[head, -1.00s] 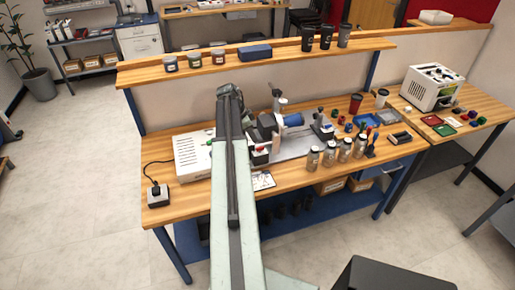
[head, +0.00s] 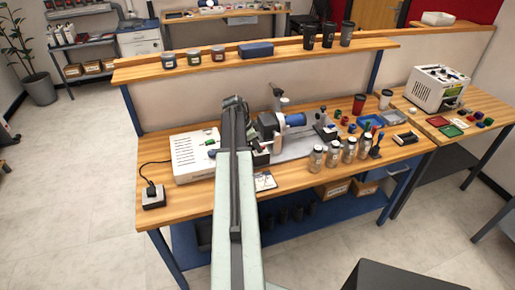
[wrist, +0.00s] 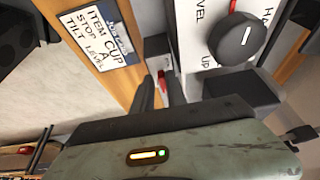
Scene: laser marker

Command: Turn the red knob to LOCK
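In the wrist view a small red part (wrist: 162,85) shows just beyond my gripper (wrist: 158,92), between or right behind its dark fingers. It may be the red knob. I cannot tell whether the fingers touch it. A second bit of red (wrist: 232,6) shows at the top edge. A round dark grey knob (wrist: 238,38) with a white line sits on a white panel beside printed words, partly cut off. No LOCK label is readable. In the head view my arm reaches over the bench to the marking machine (head: 268,127), hiding the gripper tips and the red knob.
A white control box (head: 196,160) stands left of my arm on the wooden bench (head: 310,182). A card (wrist: 101,40) with printed words lies at the bench edge. Several jars (head: 332,155) stand to the right. A blue cylinder (head: 294,119) is held in the machine.

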